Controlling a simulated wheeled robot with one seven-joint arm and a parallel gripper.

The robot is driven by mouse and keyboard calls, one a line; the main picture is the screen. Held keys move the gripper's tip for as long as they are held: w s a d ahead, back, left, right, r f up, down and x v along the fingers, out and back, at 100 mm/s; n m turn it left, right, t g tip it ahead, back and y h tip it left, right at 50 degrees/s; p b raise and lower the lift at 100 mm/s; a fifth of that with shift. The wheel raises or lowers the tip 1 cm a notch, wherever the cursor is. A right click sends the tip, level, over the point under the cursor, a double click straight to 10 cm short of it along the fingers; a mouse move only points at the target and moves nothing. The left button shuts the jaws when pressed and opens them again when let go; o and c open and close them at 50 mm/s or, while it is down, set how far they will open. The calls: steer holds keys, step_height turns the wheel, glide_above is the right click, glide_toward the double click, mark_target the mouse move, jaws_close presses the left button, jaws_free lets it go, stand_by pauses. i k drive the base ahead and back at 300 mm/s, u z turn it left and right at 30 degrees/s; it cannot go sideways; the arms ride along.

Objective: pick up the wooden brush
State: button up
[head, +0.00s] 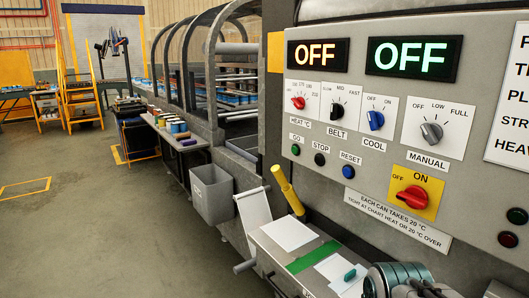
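I cannot make out a wooden brush in the head view. A slanted yellow handle (287,190) stands at the back of the small grey worktop, but it does not look like a brush. A small teal-green object (350,275) lies on a white sheet on that worktop; what it is cannot be told.
A grey machine panel with knobs and a red switch (414,198) fills the right. The worktop (262,240) has a green strip (314,257). Ringed metallic parts (398,278) stand at its right. The left floor is open.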

mark_target(180, 137)
steer(key=u, duration=0.4)
steer(key=i, duration=0.75)
steer(key=u, duration=0.95)
steer(key=i, duration=1.55)
steer(key=u, duration=0.5)
steer(key=i, duration=1.6)
steer(key=z, duration=0.4)
steer(key=i, duration=1.4)
steer(key=z, duration=1.7)
steer(key=i, duration=1.05)
steer(key=z, duration=0.8)
